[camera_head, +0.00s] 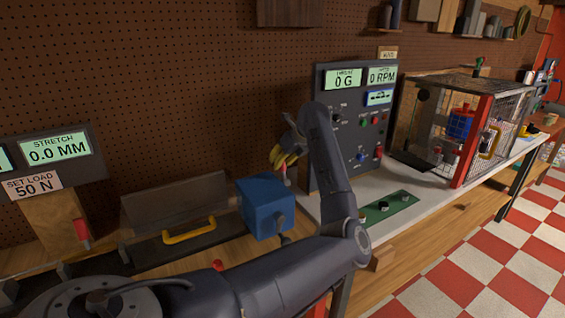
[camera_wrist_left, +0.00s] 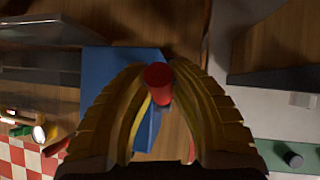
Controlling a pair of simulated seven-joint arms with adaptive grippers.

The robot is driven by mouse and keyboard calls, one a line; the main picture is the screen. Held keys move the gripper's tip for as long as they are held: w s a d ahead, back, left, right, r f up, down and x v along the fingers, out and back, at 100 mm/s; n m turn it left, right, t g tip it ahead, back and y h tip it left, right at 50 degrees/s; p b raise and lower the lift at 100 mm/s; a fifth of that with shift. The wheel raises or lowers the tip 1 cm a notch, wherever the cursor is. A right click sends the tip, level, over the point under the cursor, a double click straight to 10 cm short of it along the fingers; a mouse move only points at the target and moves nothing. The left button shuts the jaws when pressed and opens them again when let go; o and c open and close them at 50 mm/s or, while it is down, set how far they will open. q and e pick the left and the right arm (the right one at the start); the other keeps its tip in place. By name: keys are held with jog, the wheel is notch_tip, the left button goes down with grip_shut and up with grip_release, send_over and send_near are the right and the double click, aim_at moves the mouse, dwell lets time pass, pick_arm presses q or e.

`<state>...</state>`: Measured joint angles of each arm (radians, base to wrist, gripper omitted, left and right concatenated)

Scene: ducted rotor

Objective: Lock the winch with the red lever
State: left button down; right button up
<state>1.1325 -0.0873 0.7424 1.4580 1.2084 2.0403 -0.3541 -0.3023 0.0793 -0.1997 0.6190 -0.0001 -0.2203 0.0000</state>
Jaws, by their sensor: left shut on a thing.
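The blue box (camera_head: 265,207), which looks like the winch, stands on the wooden bench with a dark knob on its front. It also shows in the left wrist view (camera_wrist_left: 105,80). A red lever (camera_head: 286,174) rises beside its top right. My left gripper (camera_head: 285,157), with yellow ribbed fingers, is at the lever's upper end. In the left wrist view the lever's round red end (camera_wrist_left: 158,84) sits between the two fingers, which are closed on it. The lever's lower part is mostly hidden there. My right gripper is not in view.
A grey control panel (camera_head: 351,120) stands just right of my left gripper. A mesh cage (camera_head: 420,115) is farther right. A dark rail with a yellow handle (camera_head: 190,230) lies left of the blue box. A green strip (camera_head: 388,206) lies on the pale bench top.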

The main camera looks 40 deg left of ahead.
pick_arm(q)
jog(key=shift+a+f+h, duration=0.25)
jog(key=shift+a+h, duration=0.05)
jog(key=shift+h, duration=0.2)
jog(key=c, duration=1.2)
grip_release()
jog(key=shift+a, duration=0.1)
jog(key=shift+o, duration=0.2)
jog(key=shift+w+d+r, duration=0.1)
jog(key=shift+d+r, duration=0.3)
jog(key=shift+r, duration=0.15)
jog(key=v, duration=1)
jog(key=shift+r, duration=0.3)
jog(key=shift+w+d, duration=0.1)
jog(key=shift+w, duration=0.05)
